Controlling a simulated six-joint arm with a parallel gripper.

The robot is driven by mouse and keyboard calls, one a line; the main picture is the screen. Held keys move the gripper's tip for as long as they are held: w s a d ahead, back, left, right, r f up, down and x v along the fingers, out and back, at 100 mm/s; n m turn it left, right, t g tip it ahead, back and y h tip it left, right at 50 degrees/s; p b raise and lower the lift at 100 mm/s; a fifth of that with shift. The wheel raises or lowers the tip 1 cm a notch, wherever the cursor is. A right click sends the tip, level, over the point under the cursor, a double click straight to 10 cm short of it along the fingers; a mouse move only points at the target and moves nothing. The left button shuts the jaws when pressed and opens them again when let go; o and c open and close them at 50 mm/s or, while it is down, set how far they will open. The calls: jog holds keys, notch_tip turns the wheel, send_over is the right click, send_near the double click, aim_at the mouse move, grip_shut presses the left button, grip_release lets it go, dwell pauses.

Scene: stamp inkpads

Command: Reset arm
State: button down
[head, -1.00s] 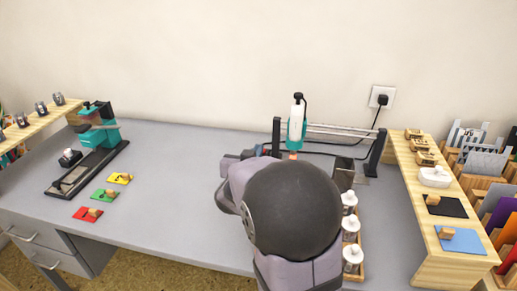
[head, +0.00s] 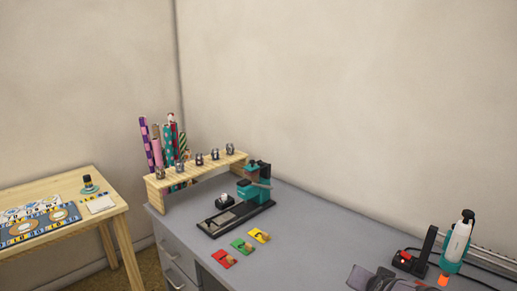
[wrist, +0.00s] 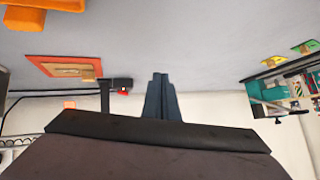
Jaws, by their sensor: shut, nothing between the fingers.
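My gripper (wrist: 160,78) is in the middle of the wrist view. Its dark fingers are together, with nothing between them, above the grey desk (wrist: 190,40). In the head view only a part of my arm shows at the bottom edge, and the fingertips cannot be made out there.
Red, green (head: 242,246) and yellow inkpads lie before a teal stamping press (head: 252,190) on the desk. A wooden shelf (head: 205,165) holds several small stamps. A teal-and-white tool (head: 458,240) stands by a rail at right. A wooden table (head: 95,215) is at left. The desk's middle is clear.

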jog(key=s+a+g, duration=0.1)
jog(key=s, duration=0.1)
jog(key=s+a+g+y+p, duration=0.1)
jog(key=s, duration=0.1)
jog(key=s+a+f+g, duration=0.1)
jog(key=s, duration=0.2)
jog(key=shift+f+y, duration=0.1)
jog(key=shift+y, duration=0.3)
jog(key=s+a+f+g+p, duration=0.2)
jog(key=s+g, duration=0.4)
jog(key=s, duration=1)
jog(key=w+a+f+n+y+b, duration=0.1)
jog(key=a+f+n+b, duration=0.7)
jog(key=f, duration=0.5)
notch_tip(320, 180, up, 26)
jog(key=p, duration=2.5)
jog(key=shift+a+m+p, duration=0.3)
jog(key=shift+m, duration=0.1)
jog(key=shift+w, duration=0.1)
